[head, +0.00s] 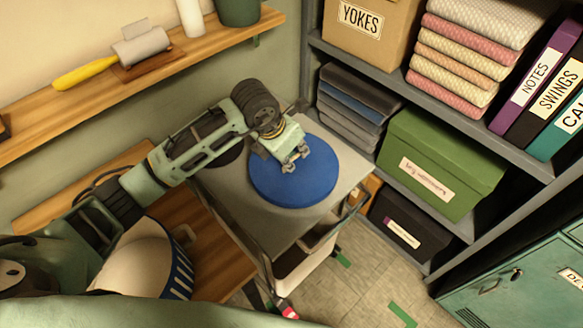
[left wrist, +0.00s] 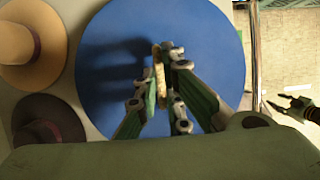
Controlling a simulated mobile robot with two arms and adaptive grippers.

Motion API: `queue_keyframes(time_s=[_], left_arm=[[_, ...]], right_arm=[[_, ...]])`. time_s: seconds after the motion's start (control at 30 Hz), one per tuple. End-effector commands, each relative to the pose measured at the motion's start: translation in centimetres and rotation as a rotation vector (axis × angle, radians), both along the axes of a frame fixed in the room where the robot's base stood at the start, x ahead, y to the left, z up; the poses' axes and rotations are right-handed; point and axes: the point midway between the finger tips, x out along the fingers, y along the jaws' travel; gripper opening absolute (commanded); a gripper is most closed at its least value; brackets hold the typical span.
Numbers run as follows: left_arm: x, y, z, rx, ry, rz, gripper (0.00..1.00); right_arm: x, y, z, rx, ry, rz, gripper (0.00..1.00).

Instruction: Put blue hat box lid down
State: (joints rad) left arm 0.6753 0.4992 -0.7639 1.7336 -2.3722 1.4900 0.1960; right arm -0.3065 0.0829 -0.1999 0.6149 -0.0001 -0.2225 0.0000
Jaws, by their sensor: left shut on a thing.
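The blue hat box lid (head: 280,190) is a flat round disc over the grey top of a cart (head: 230,195). My left gripper (head: 294,163) is above the middle of the lid. In the left wrist view the lid (left wrist: 110,75) fills the centre, and the left gripper (left wrist: 160,75) is shut on a tan strip-like handle (left wrist: 159,68) at its middle. I cannot tell whether the lid touches the cart top. No box shows beneath it. My right gripper (left wrist: 280,103) shows small at the right of the left wrist view; its jaws are unclear.
A tan hat (left wrist: 35,45) and a dark brown hat (left wrist: 45,130) lie beside the lid. A grey shelf unit with a green box (head: 440,160) and folded grey cloths (head: 350,110) stands to the right. A wooden wall shelf (head: 60,115) runs behind my left arm.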

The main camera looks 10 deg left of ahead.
Motion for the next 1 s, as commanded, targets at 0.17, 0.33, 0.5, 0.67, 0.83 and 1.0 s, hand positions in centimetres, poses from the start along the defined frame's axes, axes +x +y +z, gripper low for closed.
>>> queue_keyframes(time_s=[0.17,0.33,0.5,0.67,0.83,1.0], left_arm=[[0.2,0.4,-1.0,-0.002,-0.001,-0.001,0.00],[0.1,0.4,-3.8,-0.002,0.001,-0.001,0.00],[0.2,0.4,-4.3,-0.001,-0.002,-0.002,0.00],[0.2,0.4,-4.2,0.000,-0.001,-0.002,0.00],[0.2,0.4,-4.4,0.000,-0.001,-0.002,0.16],[0.2,0.4,-4.3,0.000,-0.001,-0.002,0.27]], right_arm=[[0.9,0.1,-0.7,0.002,-0.015,0.000,0.40],[1.1,0.1,-2.4,0.003,-0.018,0.000,0.40],[1.1,0.3,-2.5,0.004,-0.018,-0.001,0.40],[1.0,0.5,-2.5,0.007,-0.017,-0.001,0.40],[1.0,0.6,-2.6,0.008,-0.016,-0.001,0.40],[0.9,0.6,-2.6,0.007,-0.015,-0.001,0.40]])
